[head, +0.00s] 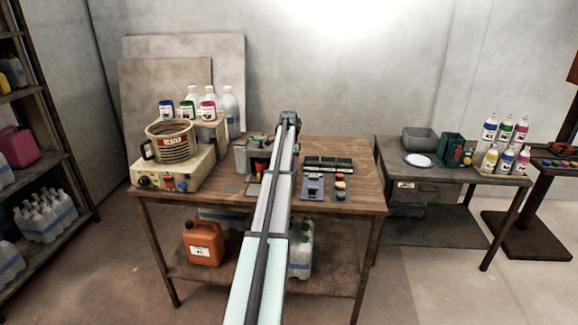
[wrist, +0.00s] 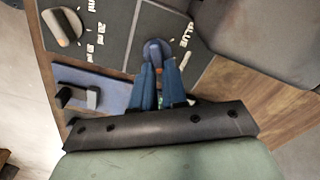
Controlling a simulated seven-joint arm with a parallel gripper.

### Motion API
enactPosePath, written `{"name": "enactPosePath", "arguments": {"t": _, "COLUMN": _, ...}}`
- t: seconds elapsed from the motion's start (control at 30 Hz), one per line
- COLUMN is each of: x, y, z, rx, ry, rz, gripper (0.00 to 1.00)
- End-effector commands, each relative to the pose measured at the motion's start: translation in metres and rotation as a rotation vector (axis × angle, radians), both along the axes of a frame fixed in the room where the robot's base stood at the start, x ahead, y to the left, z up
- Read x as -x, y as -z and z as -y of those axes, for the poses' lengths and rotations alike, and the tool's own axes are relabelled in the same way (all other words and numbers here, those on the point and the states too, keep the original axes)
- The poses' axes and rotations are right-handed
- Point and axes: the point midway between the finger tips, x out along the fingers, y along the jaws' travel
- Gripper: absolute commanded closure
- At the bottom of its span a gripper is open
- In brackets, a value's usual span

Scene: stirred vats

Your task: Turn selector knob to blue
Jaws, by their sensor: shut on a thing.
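The selector knob (wrist: 157,51) is a dark rounded knob on a dark grey panel (wrist: 125,22) in the wrist view. My gripper (wrist: 160,72) is shut on it, with the blue fingers on either side of its near part. A white label that appears to read BLUE (wrist: 186,37) is printed just right of the knob. I cannot tell exactly which way the knob points. In the head view my arm covers the knob and the fingertips.
A pale dial knob (wrist: 62,27) with ml markings sits to the left, above a blue plate with a dark lever (wrist: 82,96). A grey body (wrist: 262,38) is close on the right. In the head view, a vat (head: 170,142) stands left on the wooden table (head: 355,180).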

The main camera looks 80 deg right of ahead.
Motion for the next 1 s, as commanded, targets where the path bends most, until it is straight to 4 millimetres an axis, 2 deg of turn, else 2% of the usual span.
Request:
{"name": "enactPosePath", "arguments": {"t": 0.4, "x": -0.0025, "y": -0.0002, "z": 0.0034, "rx": 0.000, "ry": -0.234, "rz": 0.000, "gripper": 1.00}}
{"name": "enactPosePath", "arguments": {"t": 0.77, "x": -0.0027, "y": -0.0003, "z": 0.0035, "rx": 0.000, "ry": -0.261, "rz": 0.000, "gripper": 1.00}}
{"name": "enactPosePath", "arguments": {"t": 0.8, "x": -0.0028, "y": -0.0003, "z": 0.0035, "rx": 0.000, "ry": -0.261, "rz": 0.000, "gripper": 0.86}}
{"name": "enactPosePath", "arguments": {"t": 1.0, "x": -0.0027, "y": -0.0002, "z": 0.0034, "rx": 0.000, "ry": -0.261, "rz": 0.000, "gripper": 0.67}}
